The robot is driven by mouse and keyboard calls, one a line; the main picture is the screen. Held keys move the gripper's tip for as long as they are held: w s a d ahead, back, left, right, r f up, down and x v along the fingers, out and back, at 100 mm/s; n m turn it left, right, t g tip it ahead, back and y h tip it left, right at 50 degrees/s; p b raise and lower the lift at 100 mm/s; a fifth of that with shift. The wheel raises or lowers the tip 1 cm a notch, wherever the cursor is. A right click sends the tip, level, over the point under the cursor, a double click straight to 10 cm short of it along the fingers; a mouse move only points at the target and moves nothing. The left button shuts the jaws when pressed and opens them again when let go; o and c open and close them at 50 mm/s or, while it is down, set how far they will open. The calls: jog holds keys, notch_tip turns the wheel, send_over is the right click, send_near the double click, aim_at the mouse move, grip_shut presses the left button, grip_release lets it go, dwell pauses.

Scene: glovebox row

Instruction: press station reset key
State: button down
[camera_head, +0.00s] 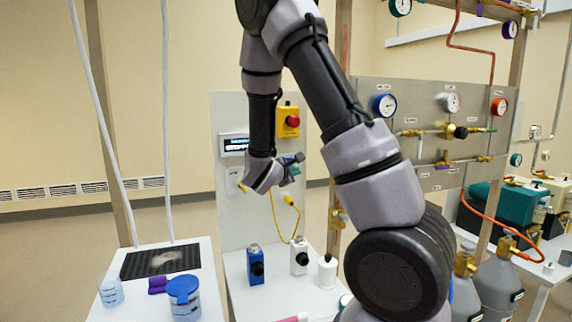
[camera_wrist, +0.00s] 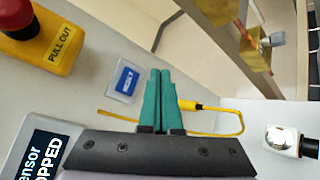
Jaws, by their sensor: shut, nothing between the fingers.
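The reset key is a blue square key (camera_wrist: 127,80) on a pale plate on the upright grey panel. In the wrist view it lies just left of my gripper's fingertips (camera_wrist: 160,73), with a narrow gap in the picture. My gripper's two teal fingers are shut together and hold nothing. Their distance from the panel is hard to judge. In the head view my gripper (camera_head: 298,159) is in front of the panel (camera_head: 231,108), below the yellow stop box, and I cannot make out the key there.
A red stop button (camera_wrist: 18,14) on a yellow box (camera_wrist: 48,45) and a display (camera_wrist: 38,150) are close by on the panel. A yellow cable (camera_wrist: 225,110) runs near the fingers. Bottles, including a blue one (camera_head: 255,265), stand on the white table (camera_head: 285,295) below.

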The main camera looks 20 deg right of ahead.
jog(key=w, duration=0.7)
jog(key=shift+w, duration=0.4)
jog(key=shift+w, duration=0.15)
dwell(1.6)
jog(key=shift+w, duration=0.25)
jog(key=shift+w, duration=0.35)
dwell(0.6)
jog(key=shift+s, duration=0.8)
jog(key=s, duration=0.5)
dwell(0.4)
